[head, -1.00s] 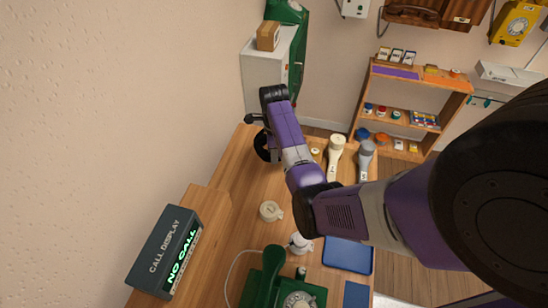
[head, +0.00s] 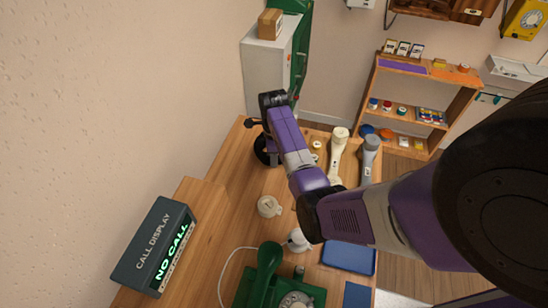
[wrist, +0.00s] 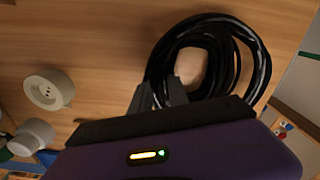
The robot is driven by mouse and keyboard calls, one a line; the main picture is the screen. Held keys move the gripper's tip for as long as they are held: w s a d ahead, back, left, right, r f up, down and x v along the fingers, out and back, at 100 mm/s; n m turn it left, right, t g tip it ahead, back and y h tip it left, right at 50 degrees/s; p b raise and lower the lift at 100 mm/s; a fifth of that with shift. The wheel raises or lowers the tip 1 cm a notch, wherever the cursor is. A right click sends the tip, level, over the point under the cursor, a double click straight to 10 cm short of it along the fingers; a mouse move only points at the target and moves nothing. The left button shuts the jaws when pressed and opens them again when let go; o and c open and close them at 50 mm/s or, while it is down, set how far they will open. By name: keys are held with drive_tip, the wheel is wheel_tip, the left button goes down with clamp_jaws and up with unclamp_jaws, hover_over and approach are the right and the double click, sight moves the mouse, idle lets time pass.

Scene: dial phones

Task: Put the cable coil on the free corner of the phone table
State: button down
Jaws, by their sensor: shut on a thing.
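The black cable coil (head: 261,149) is at the far left corner of the wooden phone table (head: 215,205), partly hidden by my arm in the head view. In the wrist view the cable coil (wrist: 258,62) is a loose ring of several loops, with a pale patch showing through its middle. My gripper (wrist: 158,92) is shut on the near left side of the ring. Whether the coil touches the tabletop or hangs just above it, I cannot tell.
On the table are a cream round piece (head: 269,206), a green dial phone (head: 268,262), upright handsets (head: 338,150), a blue tray (head: 349,257) and the call display (head: 155,247). A white cabinet (head: 265,75) stands beyond the far edge. Bare wood lies left of the round piece.

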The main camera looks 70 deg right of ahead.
drive_tip(key=c, duration=1.3)
unclamp_jaws()
drive_tip(key=shift+r+p, duration=0.45)
drive_tip(key=shift+r, duration=5.75)
